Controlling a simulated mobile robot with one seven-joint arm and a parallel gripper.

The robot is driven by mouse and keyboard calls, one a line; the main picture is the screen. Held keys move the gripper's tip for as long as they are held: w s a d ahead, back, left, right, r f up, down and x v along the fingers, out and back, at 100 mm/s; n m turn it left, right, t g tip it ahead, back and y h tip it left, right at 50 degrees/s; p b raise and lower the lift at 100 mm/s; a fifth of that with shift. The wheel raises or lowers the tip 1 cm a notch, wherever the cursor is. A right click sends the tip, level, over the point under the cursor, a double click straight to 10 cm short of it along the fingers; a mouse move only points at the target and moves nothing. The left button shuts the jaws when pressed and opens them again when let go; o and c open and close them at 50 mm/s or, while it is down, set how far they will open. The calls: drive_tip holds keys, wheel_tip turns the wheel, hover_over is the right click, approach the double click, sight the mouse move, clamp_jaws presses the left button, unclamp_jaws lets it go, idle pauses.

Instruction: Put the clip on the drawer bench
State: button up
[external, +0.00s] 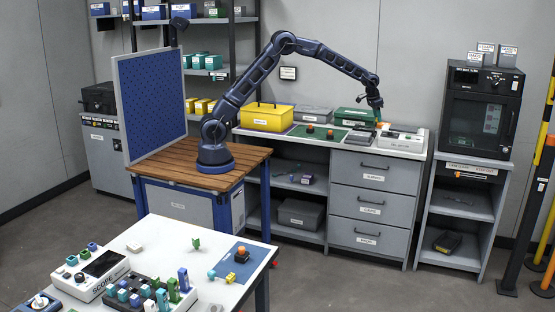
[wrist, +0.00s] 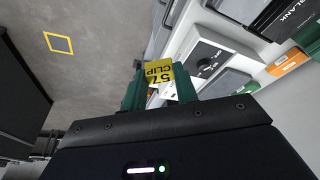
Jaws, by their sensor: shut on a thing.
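The clip (wrist: 160,74) carries a yellow label reading "57 CLIP" and sits between the green fingers of my gripper (wrist: 159,90) in the wrist view. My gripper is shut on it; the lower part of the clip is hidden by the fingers. In the external view my gripper (external: 374,103) hangs above the right part of the drawer bench (external: 338,147), near a white device; the clip is too small to make out there. The bench has a pale top and grey drawers (external: 371,205) on its right side.
On the bench top stand a yellow case (external: 267,116), a grey case (external: 313,114), a green mat (external: 318,133) with small orange-topped parts, a green case (external: 354,117) and the white device (external: 402,138). A black oven (external: 483,110) stands on a cabinet to the right.

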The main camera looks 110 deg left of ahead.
drive_tip(key=s+a+r+n+g+y, duration=0.15)
drive_tip(key=s+a+n, duration=0.55)
drive_tip(key=s+a, duration=2.55)
drive_tip(key=f, duration=1.9)
drive_tip(key=shift+s+f, duration=0.25)
drive_tip(key=shift+f, duration=0.05)
drive_tip(key=o, duration=0.9)
drive_tip(key=shift+f, duration=0.1)
drive_tip(key=v, duration=1.2)
